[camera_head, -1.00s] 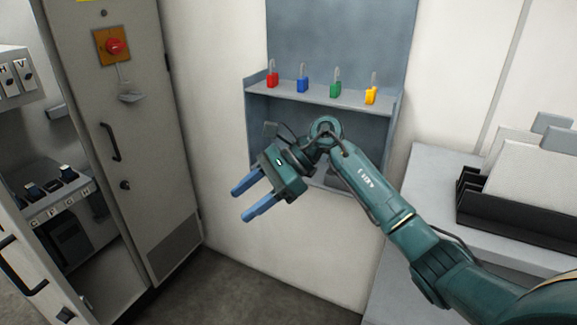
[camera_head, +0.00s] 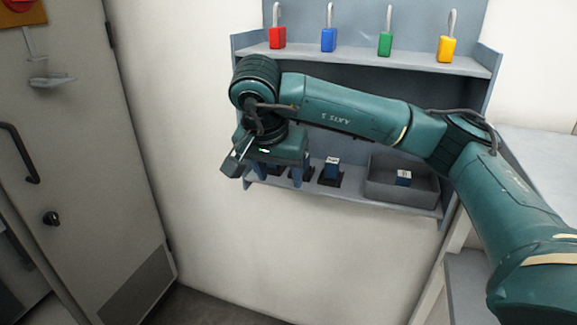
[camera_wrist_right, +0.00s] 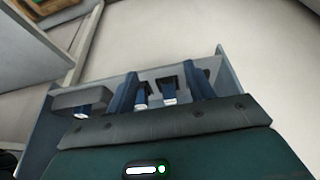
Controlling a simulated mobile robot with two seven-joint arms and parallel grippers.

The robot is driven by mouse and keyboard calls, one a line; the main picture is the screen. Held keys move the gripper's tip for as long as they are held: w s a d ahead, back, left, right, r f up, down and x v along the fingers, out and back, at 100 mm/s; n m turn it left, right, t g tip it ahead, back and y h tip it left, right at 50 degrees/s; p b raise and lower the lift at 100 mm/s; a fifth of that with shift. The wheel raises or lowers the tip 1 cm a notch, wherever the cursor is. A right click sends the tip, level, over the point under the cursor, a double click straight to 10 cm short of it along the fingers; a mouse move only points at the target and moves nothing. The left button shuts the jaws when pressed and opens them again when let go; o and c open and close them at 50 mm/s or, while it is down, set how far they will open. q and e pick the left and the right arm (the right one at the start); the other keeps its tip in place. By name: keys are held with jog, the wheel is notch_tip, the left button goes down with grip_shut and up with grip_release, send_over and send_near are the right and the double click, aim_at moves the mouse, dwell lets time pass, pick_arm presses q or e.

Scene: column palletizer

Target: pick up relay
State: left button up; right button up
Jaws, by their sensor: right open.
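Relays, small blue blocks with pale labelled tops, are on the lower shelf of the wall unit. One relay (camera_head: 331,168) stands upright in a dark base, right of my right gripper (camera_head: 278,178). Another relay (camera_head: 403,178) lies in a grey bin (camera_head: 376,190). Others are partly hidden behind the fingers. My right gripper points down at the shelf's left front, open, with no relay visibly held. In the right wrist view, its spread fingers (camera_wrist_right: 164,80) show two relays (camera_wrist_right: 141,98) (camera_wrist_right: 169,96) between them in the picture; contact cannot be told. My left gripper is out of view.
Red, blue, green and yellow padlocks (camera_head: 385,44) stand on the upper shelf (camera_head: 350,57), just above my right arm. The unit's side wall (camera_head: 489,85) is at right. A grey cabinet door (camera_head: 75,170) stands at left. The floor between is clear.

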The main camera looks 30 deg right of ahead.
jog(key=w+d, duration=0.2)
jog(key=d, duration=0.1)
jog(key=w+d, duration=0.5)
jog(key=shift+d, duration=0.3)
jog(key=x, duration=0.5)
jog(key=shift+w+d+b, duration=0.2)
jog(key=shift+d+b, duration=0.05)
jog(key=shift+b, duration=0.1)
jog(key=c, duration=1.1)
